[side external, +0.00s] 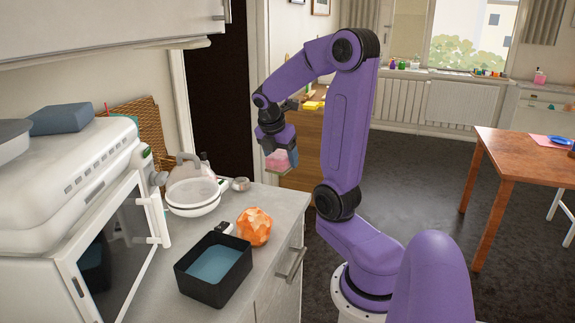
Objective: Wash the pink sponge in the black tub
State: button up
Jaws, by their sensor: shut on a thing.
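The black tub (216,297) stands on the grey counter at the lower middle of the view and holds blue-grey water. My gripper (279,158) hangs from the purple arm above and behind the tub, past the counter's far right edge. It is shut on the pink sponge (275,160), which shows as a pink block at the fingers. The sponge is well clear of the tub and the counter. The fingers partly hide the sponge.
A crumpled orange object (255,227) sits right behind the tub. White pans (192,195) stand farther back on the counter. A white oven (105,235) with its glass door ajar stands left of the tub. A cabinet (110,35) overhangs the upper left.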

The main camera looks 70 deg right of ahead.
jog(key=w+a+m+g, duration=0.1)
jog(key=w+a+m, duration=0.3)
jog(key=a, duration=0.8)
jog(key=m+g, duration=0.1)
jog(key=m, duration=0.1)
send_over(217, 279)
notch_tip(217, 279, down, 4)
jog(key=shift+y, duration=0.4)
jog(key=shift+f, duration=5.85)
